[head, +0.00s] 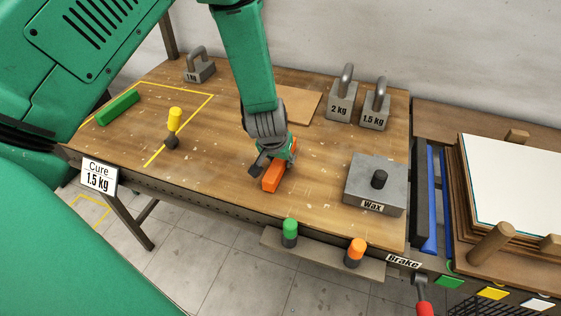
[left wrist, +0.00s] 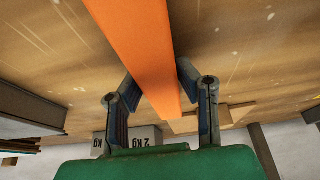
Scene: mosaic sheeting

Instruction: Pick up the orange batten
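The orange batten (head: 272,177) lies on the wooden bench near its front edge, below my left gripper (head: 275,160). In the left wrist view, the batten (left wrist: 143,50) runs between the two fingers of my left gripper (left wrist: 155,72). One fingertip is on each side, very close to the batten's long edges. I cannot tell whether both pads touch it. The batten looks level with the bench top, and no lift shows. My right gripper is not in view.
A wax block (head: 375,186) stands right of the batten. Weights (head: 341,103) stand at the back. Green (head: 290,230) and orange (head: 355,249) knobs sit at the front. Bare bench lies around the batten.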

